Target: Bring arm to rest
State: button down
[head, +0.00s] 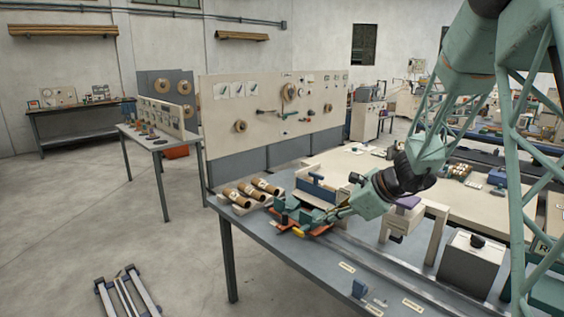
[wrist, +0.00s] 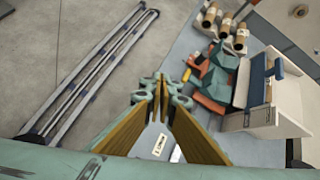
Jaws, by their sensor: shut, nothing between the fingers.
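My gripper (wrist: 163,88) shows in the lower middle of the wrist view, its two brown-padded fingers converging at teal tips. It is shut and holds nothing. In the head view my gripper (head: 338,214) hangs at the end of the green arm, over the front of the grey bench (head: 262,232). An orange and teal fixture (wrist: 209,84) lies to the right of the fingertips in the wrist view, apart from them in the picture. The gap in height between them cannot be told.
Several brown rolls (head: 250,190) lie in a rack at the bench's left end. A cream box with a blue bar (wrist: 262,92) stands beside the fixture. A grey box (head: 468,262) stands on the right. Metal rails (head: 127,291) lie on the floor, lower left. Open floor surrounds them.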

jog(key=s+a+r+n+g+h, duration=0.1)
jog(key=s+a+r+n, duration=0.1)
jog(key=s+r+n, duration=0.8)
jog(key=s+a+r+n+g+h, duration=0.15)
jog(key=s+r, duration=0.35)
jog(key=s, duration=1.2)
jog(key=s+d+r+n+h, duration=0.1)
jog(key=s+d+n, duration=0.2)
jog(key=s, duration=0.6)
jog(key=s+d+n+h, duration=0.2)
jog(key=s+d+n, duration=0.2)
jog(key=s, duration=0.5)
jog(key=s+d+r+n+h, duration=0.1)
jog(key=s+d+n, duration=0.2)
jog(key=s, duration=0.6)
jog(key=shift+s+d+r+n+t+h, duration=0.15)
jog(key=shift+d+r+n+t+h, duration=0.1)
jog(key=shift+r+n+t+h, duration=0.15)
jog(key=shift+f, duration=0.1)
